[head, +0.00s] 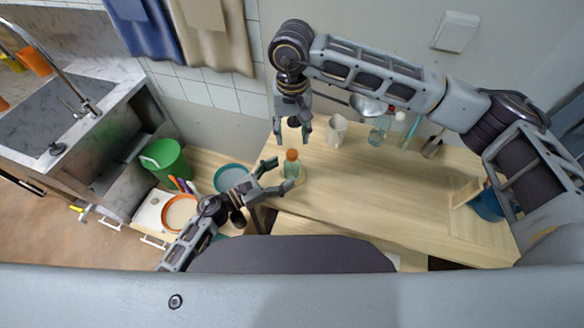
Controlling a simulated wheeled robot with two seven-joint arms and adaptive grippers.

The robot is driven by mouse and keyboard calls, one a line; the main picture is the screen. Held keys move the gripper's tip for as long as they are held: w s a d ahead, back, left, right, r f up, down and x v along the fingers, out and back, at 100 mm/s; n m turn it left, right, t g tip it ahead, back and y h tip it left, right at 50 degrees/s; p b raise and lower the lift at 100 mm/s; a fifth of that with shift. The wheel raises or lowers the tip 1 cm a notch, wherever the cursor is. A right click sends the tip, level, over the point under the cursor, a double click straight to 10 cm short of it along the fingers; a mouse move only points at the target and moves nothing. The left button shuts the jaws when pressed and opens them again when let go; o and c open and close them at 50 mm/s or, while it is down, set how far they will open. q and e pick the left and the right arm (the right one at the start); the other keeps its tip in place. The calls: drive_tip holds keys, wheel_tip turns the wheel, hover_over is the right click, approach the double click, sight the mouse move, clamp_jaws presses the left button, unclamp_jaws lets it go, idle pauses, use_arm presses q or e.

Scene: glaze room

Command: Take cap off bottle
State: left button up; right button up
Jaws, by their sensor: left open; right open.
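A greenish clear bottle (291,169) with an orange cap (291,154) stands upright near the left end of the wooden table (350,190). My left gripper (279,175) comes from the lower left. It is open, with its fingertips at the bottle's left side, one towards the back and one towards the front; I cannot tell whether they touch it. My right gripper (292,139) points down, just behind and above the cap in the picture. It is open and empty, and the cap is still on the bottle.
Behind stand a white cup (337,130), a clear bottle with a red cap (379,132) and several utensils. A blue pot (487,204) is at the right. A green bucket (168,160) and bowls (231,177) lie left. The table's middle is clear.

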sight(285, 171)
use_arm(q)
drive_tip(key=shift+x, duration=2.15)
